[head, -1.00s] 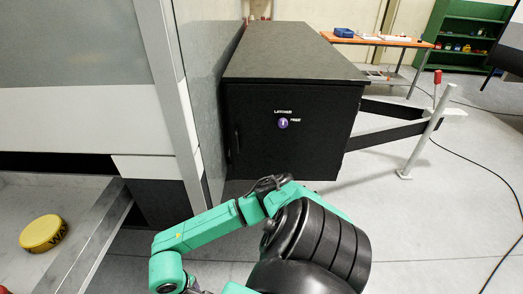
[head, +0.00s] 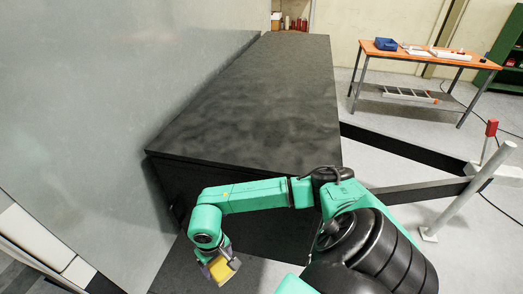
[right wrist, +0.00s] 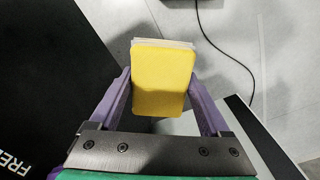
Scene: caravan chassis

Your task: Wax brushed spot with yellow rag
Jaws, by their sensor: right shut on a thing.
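My right gripper (head: 219,266) hangs low in front of the black box (head: 255,95), beside the tall grey panel (head: 100,110). It is shut on the yellow rag (head: 225,272), a folded pad. In the right wrist view the rag (right wrist: 162,80) lies between the purple fingers (right wrist: 160,98), with pale layers at its far edge. The rag is apart from the box top. The box top is dark with mottled, lighter smudges; I cannot tell which part is the brushed spot. My left gripper is not in view.
Dark drawbar beams (head: 400,150) and a grey post (head: 465,190) stand right of the box. A black cable lies on the floor. Several bottles stand behind the box.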

